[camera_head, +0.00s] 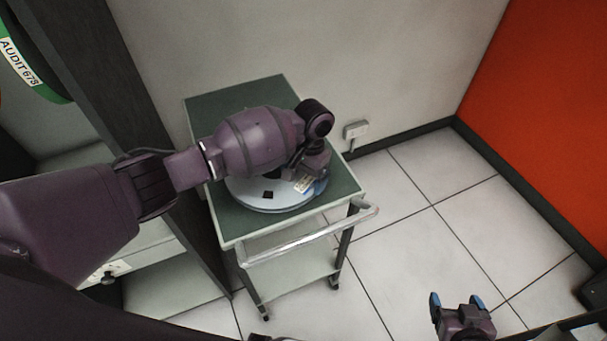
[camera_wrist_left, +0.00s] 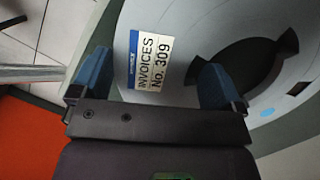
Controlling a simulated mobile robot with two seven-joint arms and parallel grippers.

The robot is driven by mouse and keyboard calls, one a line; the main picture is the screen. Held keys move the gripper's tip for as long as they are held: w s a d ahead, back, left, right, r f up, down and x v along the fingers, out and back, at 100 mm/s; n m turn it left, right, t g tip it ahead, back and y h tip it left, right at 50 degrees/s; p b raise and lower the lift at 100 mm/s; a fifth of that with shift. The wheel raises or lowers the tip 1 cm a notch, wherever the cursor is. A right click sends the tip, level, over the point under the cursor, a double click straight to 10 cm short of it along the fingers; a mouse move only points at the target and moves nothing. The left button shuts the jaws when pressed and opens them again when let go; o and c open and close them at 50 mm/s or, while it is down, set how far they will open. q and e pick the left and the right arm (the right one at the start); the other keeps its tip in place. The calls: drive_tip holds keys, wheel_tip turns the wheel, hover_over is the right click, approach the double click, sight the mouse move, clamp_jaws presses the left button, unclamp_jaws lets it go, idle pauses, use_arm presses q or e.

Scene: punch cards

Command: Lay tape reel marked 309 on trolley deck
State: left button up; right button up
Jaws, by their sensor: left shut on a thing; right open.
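The tape reel (camera_head: 262,201) is a pale grey disc lying level over the green trolley deck (camera_head: 232,226). In the left wrist view its label reads "INVOICES No. 309" (camera_wrist_left: 155,62), beside a dark hub opening. My left gripper (camera_head: 308,182) is shut on the reel near its labelled rim; its blue-tipped fingers stand either side of the label in the left wrist view (camera_wrist_left: 155,78). Whether the reel fully touches the deck is hard to tell. My left arm hides part of the reel and deck. My right gripper (camera_head: 457,301) is open and empty over the floor.
The trolley has a metal push handle (camera_head: 310,238) in front and a lower shelf (camera_head: 290,268). A dark-framed rack (camera_head: 150,110) stands at left, holding a green-rimmed reel marked "AUDIT 678" (camera_head: 30,60).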

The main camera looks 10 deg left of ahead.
use_arm(q)
drive_tip(key=shift+r, duration=0.1)
use_arm(e)
drive_tip(key=shift+s+f, duration=0.1)
drive_tip(key=shift+s, duration=0.1)
use_arm(q)
drive_tip(key=shift+f, duration=0.5)
use_arm(e)
drive_tip(key=shift+w+a+r, duration=0.1)
drive_tip(key=shift+w+r, duration=0.15)
drive_tip(key=shift+w, duration=0.25)
use_arm(q)
drive_tip(key=o, duration=1.5)
drive_tip(key=shift+f, duration=0.1)
use_arm(e)
drive_tip(key=shift+s+f, duration=0.2)
drive_tip(key=shift+s, duration=0.3)
